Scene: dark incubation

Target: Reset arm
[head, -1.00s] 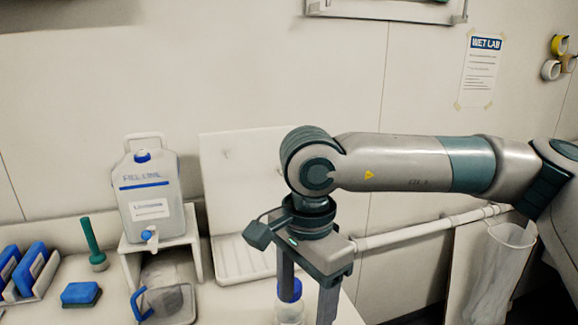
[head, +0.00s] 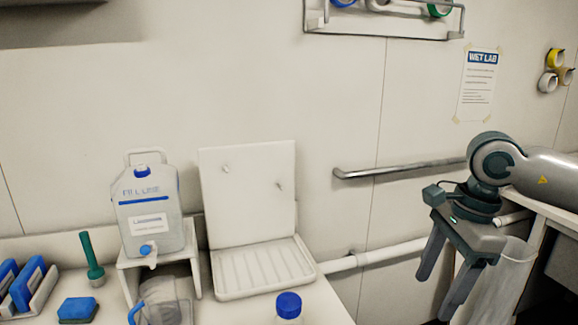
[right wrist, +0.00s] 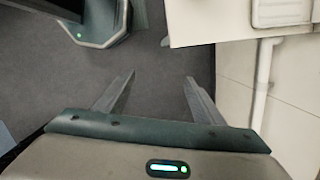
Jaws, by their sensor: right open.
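My right gripper (head: 441,284) is at the right of the head view, pointing down beyond the right end of the counter. Its two fingers are apart with nothing between them. In the right wrist view the right gripper (right wrist: 158,85) is also open and empty above the grey floor (right wrist: 158,62). A bottle with a blue cap (head: 288,304) stands at the counter's front edge, apart from the gripper; its lower part is cut off by the frame. My left gripper does not show.
On the counter (head: 325,300) stand a drying rack (head: 262,268), a white jug with a blue cap (head: 150,210) on a stand, a clear pitcher (head: 168,300), a sponge (head: 78,310) and a green-handled brush (head: 92,262). A rail (head: 400,168) runs along the wall. A lined bin (head: 503,285) is close behind the gripper.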

